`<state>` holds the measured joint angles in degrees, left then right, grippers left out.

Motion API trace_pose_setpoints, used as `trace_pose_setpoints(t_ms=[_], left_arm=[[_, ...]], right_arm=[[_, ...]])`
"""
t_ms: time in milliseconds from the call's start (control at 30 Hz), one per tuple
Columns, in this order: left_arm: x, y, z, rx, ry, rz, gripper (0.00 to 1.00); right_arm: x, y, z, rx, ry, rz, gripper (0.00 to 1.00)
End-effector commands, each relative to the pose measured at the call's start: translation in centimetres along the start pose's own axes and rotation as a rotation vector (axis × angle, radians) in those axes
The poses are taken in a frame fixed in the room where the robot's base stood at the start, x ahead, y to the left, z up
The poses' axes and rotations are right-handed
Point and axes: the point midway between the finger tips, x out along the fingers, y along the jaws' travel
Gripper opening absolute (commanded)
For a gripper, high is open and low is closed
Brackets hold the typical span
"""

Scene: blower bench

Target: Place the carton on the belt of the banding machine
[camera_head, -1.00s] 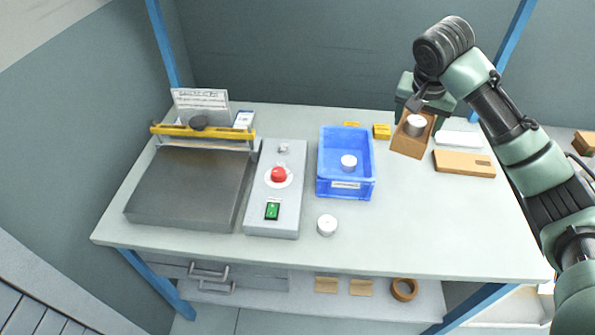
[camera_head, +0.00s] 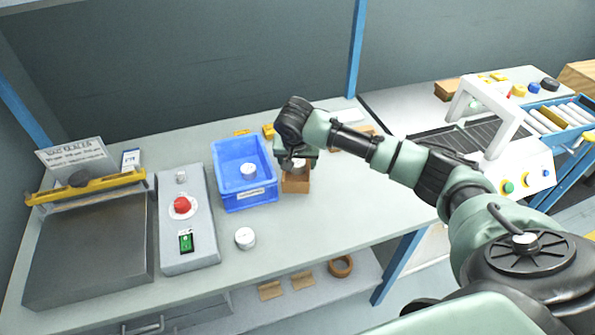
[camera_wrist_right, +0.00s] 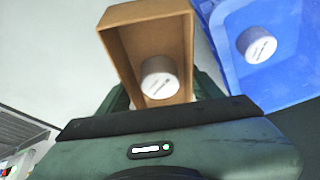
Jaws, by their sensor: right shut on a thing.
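The carton (camera_head: 295,185) is a small open brown box just right of the blue bin. In the right wrist view the carton (camera_wrist_right: 148,40) holds a round white jar (camera_wrist_right: 160,78). My right gripper (camera_head: 298,164) is shut on the carton, with its fingers along the sides. I cannot tell whether the carton's base touches the bench. The banding machine (camera_head: 509,122) stands at the right with a white arch over a dark belt (camera_head: 437,141). The part of the belt that shows is bare, and my right arm crosses in front of its near side. My left gripper is not in view.
The blue bin (camera_head: 229,200) holds a white jar, and another white jar (camera_head: 245,238) stands on the bench. A grey box with a red button (camera_head: 182,206) and a sealer (camera_head: 85,245) are at left. A brown box (camera_head: 447,90) sits behind the belt.

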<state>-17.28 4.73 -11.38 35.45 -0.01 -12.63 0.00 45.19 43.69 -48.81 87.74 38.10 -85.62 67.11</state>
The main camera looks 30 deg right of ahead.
Motion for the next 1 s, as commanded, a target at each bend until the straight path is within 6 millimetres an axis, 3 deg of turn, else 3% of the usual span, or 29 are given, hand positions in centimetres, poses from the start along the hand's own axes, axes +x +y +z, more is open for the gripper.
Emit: trace_pose_setpoints(t_ms=[300,667,700,733,1000], left_arm=[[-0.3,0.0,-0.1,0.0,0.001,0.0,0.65],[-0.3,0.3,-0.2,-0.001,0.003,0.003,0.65],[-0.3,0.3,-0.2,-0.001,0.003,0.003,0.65],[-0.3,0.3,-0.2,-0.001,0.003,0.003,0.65],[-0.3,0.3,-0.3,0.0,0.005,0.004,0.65]], right_arm=[[3.7,0.0,1.6,-0.001,-0.002,0.001,0.23],[4.0,0.0,1.8,-0.001,-0.002,0.001,0.23],[4.1,0.0,1.8,-0.002,-0.002,0.001,0.68],[4.1,0.0,1.8,-0.002,-0.001,0.001,0.74],[4.0,0.0,1.8,-0.002,-0.001,0.001,0.74]])
